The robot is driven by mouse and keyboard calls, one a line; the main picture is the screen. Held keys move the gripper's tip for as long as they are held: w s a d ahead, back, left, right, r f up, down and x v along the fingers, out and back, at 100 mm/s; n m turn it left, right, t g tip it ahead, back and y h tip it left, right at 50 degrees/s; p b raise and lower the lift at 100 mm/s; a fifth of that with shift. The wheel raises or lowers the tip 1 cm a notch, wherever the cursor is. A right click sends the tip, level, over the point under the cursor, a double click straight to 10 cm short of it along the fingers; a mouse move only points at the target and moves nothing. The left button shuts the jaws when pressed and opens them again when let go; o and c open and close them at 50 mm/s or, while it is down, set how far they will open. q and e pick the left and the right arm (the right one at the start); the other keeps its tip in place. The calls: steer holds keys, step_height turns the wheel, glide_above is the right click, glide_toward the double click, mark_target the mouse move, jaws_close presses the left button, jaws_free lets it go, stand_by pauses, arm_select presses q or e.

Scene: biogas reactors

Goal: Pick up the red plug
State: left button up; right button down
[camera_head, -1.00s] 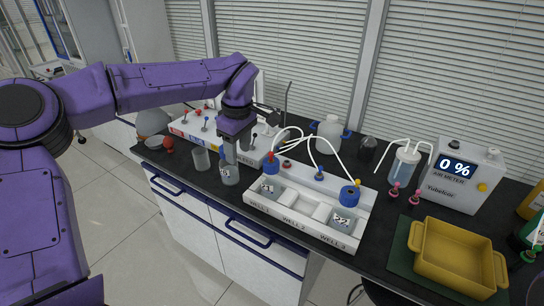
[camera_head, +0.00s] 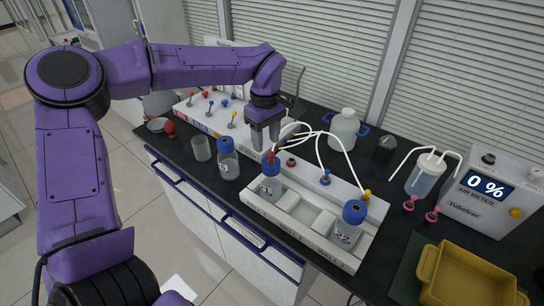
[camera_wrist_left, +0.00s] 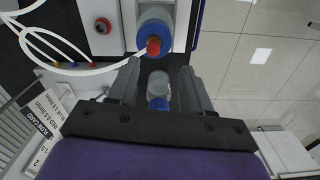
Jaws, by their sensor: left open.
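A red plug (camera_head: 270,157) stands in the blue cap of the bottle (camera_head: 270,185) in the left well of the white well rack (camera_head: 318,250). In the left wrist view the red plug (camera_wrist_left: 153,46) sits at the middle of the blue cap, just beyond the fingertips. My left gripper (camera_head: 266,145) points down, open and empty, just above the plug. Its fingers (camera_wrist_left: 160,69) are spread on either side in the left wrist view, and I see no contact. A second red piece (camera_head: 291,162) sits on the rack's back ledge. My right gripper is not in view.
A blue-capped bottle (camera_head: 228,160) and an empty beaker (camera_head: 201,148) stand left of the rack. White tubes (camera_head: 318,145) curve close behind the gripper. The rack's right well holds another bottle (camera_head: 349,225). A yellow tray (camera_head: 425,285) lies at the right.

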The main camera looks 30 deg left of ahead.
mark_target(271, 152)
arm_select(q)
steer(key=f, duration=0.1)
steer(key=f+p, duration=0.1)
steer(key=f, duration=0.1)
steer(key=w+d+f, duration=0.1)
steer(key=f, duration=0.1)
steer(key=shift+f+p, duration=0.2)
steer(key=shift+p, duration=0.2)
steer(key=shift+f, duration=0.15)
steer(key=shift+s, duration=0.15)
steer(key=shift+c, duration=0.6)
jaws_close()
